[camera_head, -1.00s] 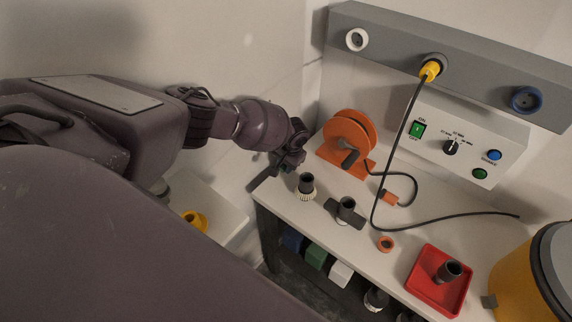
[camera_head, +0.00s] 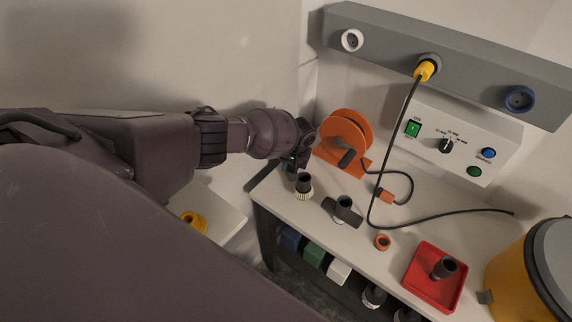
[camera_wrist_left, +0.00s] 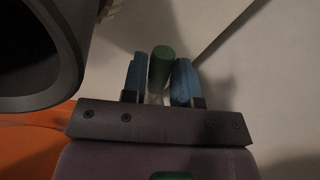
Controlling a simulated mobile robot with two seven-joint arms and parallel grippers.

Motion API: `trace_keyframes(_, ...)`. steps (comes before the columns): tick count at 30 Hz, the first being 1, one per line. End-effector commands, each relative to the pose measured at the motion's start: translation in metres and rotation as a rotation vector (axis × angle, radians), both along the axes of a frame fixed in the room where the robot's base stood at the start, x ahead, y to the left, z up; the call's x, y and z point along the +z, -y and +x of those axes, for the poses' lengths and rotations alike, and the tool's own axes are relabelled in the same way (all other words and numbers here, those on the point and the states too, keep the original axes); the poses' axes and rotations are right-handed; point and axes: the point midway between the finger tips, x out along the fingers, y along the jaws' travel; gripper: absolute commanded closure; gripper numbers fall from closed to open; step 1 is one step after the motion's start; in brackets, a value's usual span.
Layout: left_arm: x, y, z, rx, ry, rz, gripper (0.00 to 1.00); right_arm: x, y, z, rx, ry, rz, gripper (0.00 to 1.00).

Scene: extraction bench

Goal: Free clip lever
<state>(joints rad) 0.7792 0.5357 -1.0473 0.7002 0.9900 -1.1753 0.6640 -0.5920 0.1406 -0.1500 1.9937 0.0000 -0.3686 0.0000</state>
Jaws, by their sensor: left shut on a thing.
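My left gripper (camera_head: 290,163) is at the back left corner of the bench, left of the orange reel (camera_head: 341,134). In the left wrist view its two blue finger pads stand on either side of a green rounded piece (camera_wrist_left: 161,68), and the gripper is shut on it. I take this piece to be the clip lever, but what it is fixed to is hidden. In the head view the piece is mostly hidden by the gripper. My right gripper is not in view.
A black-topped fitting (camera_head: 304,185) stands just right of the gripper, and a black T-shaped piece (camera_head: 343,210) lies beyond it. A black cable (camera_head: 379,180) runs from the yellow plug (camera_head: 425,70) across the bench. A red tray (camera_head: 428,291) sits at the front right.

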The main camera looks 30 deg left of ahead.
Motion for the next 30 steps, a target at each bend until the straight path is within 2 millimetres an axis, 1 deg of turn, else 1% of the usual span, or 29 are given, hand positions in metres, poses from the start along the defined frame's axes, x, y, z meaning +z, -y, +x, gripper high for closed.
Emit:
trace_keyframes(1,-0.002,0.004,0.000,0.048,-0.004,-0.003,1.00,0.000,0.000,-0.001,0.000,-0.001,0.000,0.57)
trace_keyframes(5,-0.002,0.011,0.003,0.173,-0.005,-0.003,1.00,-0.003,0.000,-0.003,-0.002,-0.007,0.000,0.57)
trace_keyframes(15,-0.003,0.025,0.015,0.459,-0.006,-0.001,1.00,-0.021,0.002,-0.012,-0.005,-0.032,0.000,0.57)
trace_keyframes(21,-0.003,0.030,0.021,0.574,-0.004,0.000,1.00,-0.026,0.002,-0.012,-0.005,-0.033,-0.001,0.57)
trace_keyframes(30,-0.002,0.033,0.025,0.657,-0.003,0.001,1.00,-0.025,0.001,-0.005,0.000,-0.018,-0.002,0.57)
